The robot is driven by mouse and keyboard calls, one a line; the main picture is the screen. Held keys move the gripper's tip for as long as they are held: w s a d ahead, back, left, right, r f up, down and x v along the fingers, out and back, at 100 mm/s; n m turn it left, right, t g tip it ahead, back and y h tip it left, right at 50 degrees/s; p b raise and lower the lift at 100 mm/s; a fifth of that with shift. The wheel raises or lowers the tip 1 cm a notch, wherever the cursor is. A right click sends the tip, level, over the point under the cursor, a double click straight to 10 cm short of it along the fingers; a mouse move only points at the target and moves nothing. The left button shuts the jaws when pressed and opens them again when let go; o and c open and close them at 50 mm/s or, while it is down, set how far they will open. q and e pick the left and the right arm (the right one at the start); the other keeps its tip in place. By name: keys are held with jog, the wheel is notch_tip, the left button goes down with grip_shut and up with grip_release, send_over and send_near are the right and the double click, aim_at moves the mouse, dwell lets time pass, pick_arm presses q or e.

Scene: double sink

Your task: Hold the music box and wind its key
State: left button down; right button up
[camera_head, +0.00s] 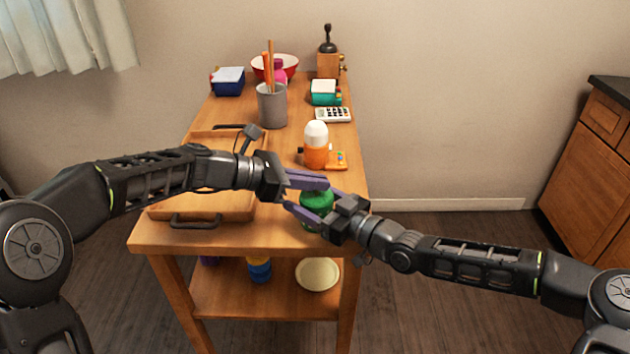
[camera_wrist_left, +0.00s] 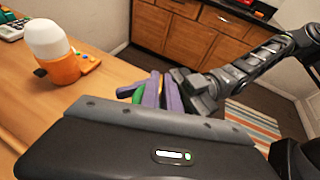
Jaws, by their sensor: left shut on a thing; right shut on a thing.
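The green, rounded music box (camera_head: 318,203) is in the head view, above the table's front right part. Purple fingers partly cover it. My right gripper (camera_head: 318,208) comes from the right and is shut around its body. My left gripper (camera_head: 326,184) comes from the left, its fingers shut at the top of the music box. The key is hidden there by the fingers. In the left wrist view a green sliver of the music box (camera_wrist_left: 138,96) shows among purple fingers, beyond my left gripper's dark housing.
An orange thing with a white dome (camera_head: 316,146) stands on the table just behind the grippers. A wooden tray (camera_head: 222,205) lies left, under my left arm. A calculator (camera_head: 333,115), grey cup (camera_head: 272,106) and grinder (camera_head: 328,62) stand farther back.

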pick_arm(q)
jog(key=m+g, duration=0.3)
jog(key=shift+w+h, duration=0.2)
jog(key=shift+h, duration=0.2)
jog(key=shift+s+m+g, duration=0.1)
jog(key=shift+m+g, duration=0.8)
jog(key=shift+g, duration=0.3)
jog(key=c, duration=1.6)
grip_release()
